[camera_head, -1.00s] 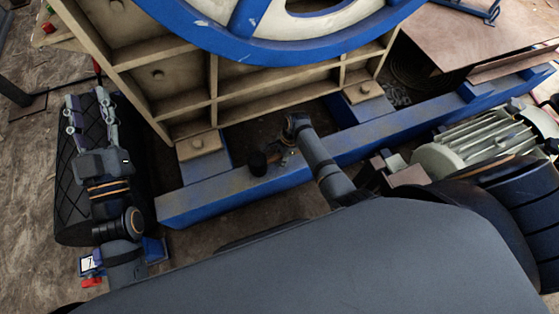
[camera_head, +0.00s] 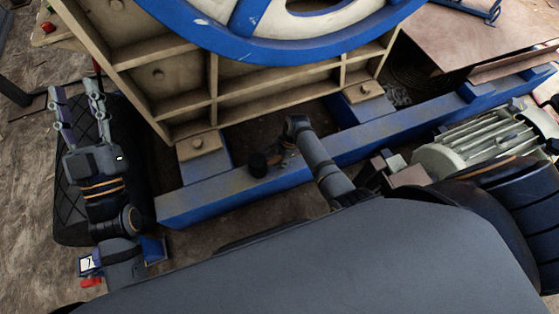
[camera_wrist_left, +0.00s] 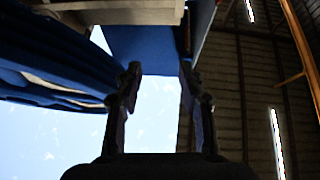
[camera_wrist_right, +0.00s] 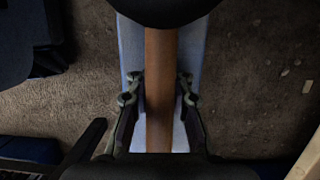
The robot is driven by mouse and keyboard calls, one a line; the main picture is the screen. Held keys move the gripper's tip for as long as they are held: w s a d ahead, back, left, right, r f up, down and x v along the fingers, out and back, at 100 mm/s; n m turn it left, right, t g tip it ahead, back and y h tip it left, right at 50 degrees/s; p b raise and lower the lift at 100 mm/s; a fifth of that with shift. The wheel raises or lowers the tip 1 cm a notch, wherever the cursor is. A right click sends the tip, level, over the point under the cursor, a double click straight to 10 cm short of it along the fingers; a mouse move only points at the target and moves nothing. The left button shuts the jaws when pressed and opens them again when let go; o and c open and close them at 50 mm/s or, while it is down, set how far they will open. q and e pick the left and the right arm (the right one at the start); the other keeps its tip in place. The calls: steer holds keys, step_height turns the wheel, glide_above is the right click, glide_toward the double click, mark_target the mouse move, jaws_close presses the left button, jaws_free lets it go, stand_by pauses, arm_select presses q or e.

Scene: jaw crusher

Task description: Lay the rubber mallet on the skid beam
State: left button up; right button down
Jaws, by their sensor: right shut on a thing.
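The rubber mallet's black head (camera_head: 258,165) shows over the blue skid beam (camera_head: 215,192) in the head view. In the right wrist view its wooden handle (camera_wrist_right: 160,75) runs lengthwise above the pale blue beam (camera_wrist_right: 192,60), and the dark head (camera_wrist_right: 165,8) is at the top. My right gripper (camera_wrist_right: 157,92) is shut on the handle. Its fingers are mostly hidden by my arm in the head view. I cannot tell whether the mallet touches the beam. My left gripper (camera_head: 78,112) is open and empty, left of the beam's end; its spread fingers also show in the left wrist view (camera_wrist_left: 160,85).
The cream crusher frame (camera_head: 262,105) with its blue flywheel (camera_head: 270,48) stands behind the beam. A grey finned motor (camera_head: 475,140) stands at the right. The beam top left of the mallet is clear.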

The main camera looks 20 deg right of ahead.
steer(key=c, duration=1.2)
jaws_free()
steer(key=shift+r, duration=0.1)
